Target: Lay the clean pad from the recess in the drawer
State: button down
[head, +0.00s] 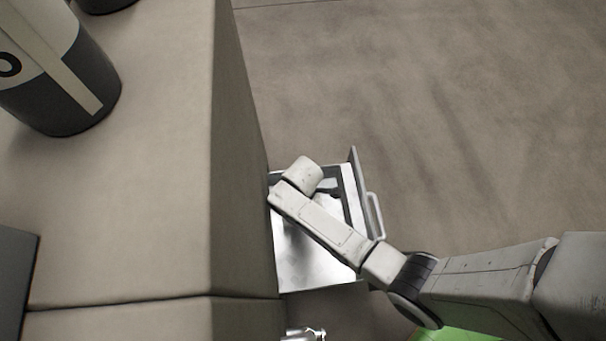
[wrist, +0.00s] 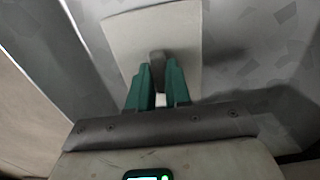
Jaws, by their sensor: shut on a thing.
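In the wrist view my gripper (wrist: 158,88) has its two green fingers shut on the small grey grip of the pad (wrist: 178,27), a pale flat square piece. The pad is over the metal floor of the drawer (wrist: 275,35); I cannot tell whether it touches it. In the head view the drawer (head: 310,277) is pulled out from the pale block, and my arm reaches over it. There my fingers and the pad are hidden behind my wrist.
The drawer has a handle (head: 375,215) on its right side. The big pale block (head: 150,200) stands on the left with a dark and white cylinder (head: 75,95) on top. A small shiny metal part (head: 303,333) shows below the drawer. The floor (head: 430,100) at the right is clear.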

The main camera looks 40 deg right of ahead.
notch_tip(320, 180, down, 3)
jog(key=shift+f+b, duration=0.15)
jog(key=shift+b, duration=0.5)
jog(key=c, duration=1.1)
grip_release()
jog(key=shift+o, duration=0.2)
notch_tip(320, 180, up, 12)
jog(key=p, duration=0.7)
jog(key=shift+s, duration=0.1)
jog(key=s+d+r+m, duration=0.2)
jog(key=s+r+m, duration=0.3)
jog(key=s+r, duration=0.2)
jog(key=s+d+r+m+t, duration=0.1)
jog(key=s+d+r+m, duration=0.1)
jog(key=s+r+m, duration=0.4)
notch_tip(320, 180, up, 3)
jog(key=shift+s+d, duration=0.4)
jog(key=shift+s, duration=0.35)
